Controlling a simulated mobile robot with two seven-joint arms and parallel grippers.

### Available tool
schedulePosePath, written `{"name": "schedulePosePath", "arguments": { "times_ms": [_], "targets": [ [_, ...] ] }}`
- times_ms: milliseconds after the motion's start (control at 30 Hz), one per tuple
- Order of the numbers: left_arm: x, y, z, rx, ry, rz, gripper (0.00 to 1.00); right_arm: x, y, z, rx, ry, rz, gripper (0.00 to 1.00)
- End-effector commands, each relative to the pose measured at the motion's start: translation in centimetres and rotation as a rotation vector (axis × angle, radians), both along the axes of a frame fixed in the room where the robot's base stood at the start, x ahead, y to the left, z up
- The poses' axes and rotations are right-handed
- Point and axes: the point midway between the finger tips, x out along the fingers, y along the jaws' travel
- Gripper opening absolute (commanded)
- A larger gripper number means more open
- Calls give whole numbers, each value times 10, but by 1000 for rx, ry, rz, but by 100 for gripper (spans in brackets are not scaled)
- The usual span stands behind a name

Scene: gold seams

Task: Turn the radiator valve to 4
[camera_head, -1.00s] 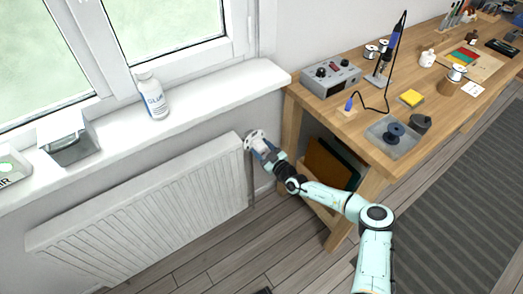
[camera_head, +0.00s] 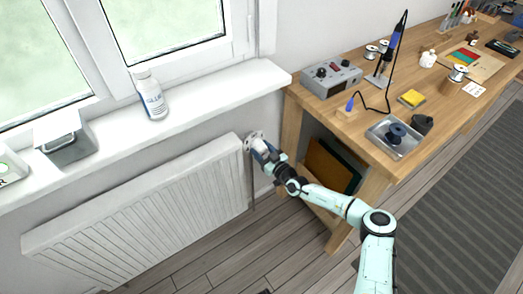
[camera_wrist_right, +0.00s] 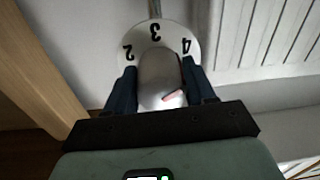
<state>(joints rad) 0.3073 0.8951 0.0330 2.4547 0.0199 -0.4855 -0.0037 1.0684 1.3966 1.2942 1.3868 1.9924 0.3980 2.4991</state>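The radiator valve is at the right end of the radiator, with a round white dial (camera_head: 253,137). In the right wrist view the dial (camera_wrist_right: 120,55) shows the numbers 2, 3 and 4. A grey rounded knob (camera_wrist_right: 158,72) stands in front of it, with a thin red line on its right side, leading toward the 4. My right gripper (camera_wrist_right: 160,82) has a dark finger on each side of the knob, seemingly closed against it. In the head view my right gripper (camera_head: 262,151) is at the valve. My left gripper is not in view.
The white radiator (camera_head: 140,215) is left of the valve, below a windowsill (camera_head: 200,96) with a white bottle (camera_head: 151,96). A wooden workbench (camera_head: 350,125) with tools stands close on the right. Grey floorboards (camera_head: 220,262) are clear below.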

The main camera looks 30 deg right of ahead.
Motion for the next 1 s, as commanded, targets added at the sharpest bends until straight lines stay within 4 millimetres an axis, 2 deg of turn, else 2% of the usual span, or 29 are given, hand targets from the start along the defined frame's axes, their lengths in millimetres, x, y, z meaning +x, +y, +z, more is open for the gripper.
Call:
{"name": "schedulePosePath", "arguments": {
  "times_ms": [33,67,100,367,467,567,733,1000],
  "targets": [
    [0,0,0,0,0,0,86,0,-3,2,-2,-4,-7,67],
    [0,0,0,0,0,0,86,0,-3,1,-2,-3,-6,77],
    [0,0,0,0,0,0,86,0,-3,1,-2,-3,-6,78],
    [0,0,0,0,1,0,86,-1,-1,0,-1,-1,-3,78],
    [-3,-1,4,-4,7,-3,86,-7,-2,1,-1,0,-2,78],
    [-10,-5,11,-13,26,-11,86,-21,-5,2,0,0,-3,78],
    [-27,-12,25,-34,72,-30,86,-59,-9,2,1,1,-4,78],
    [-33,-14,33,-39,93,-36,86,-113,-16,1,-1,0,-5,78]
  ]
}}
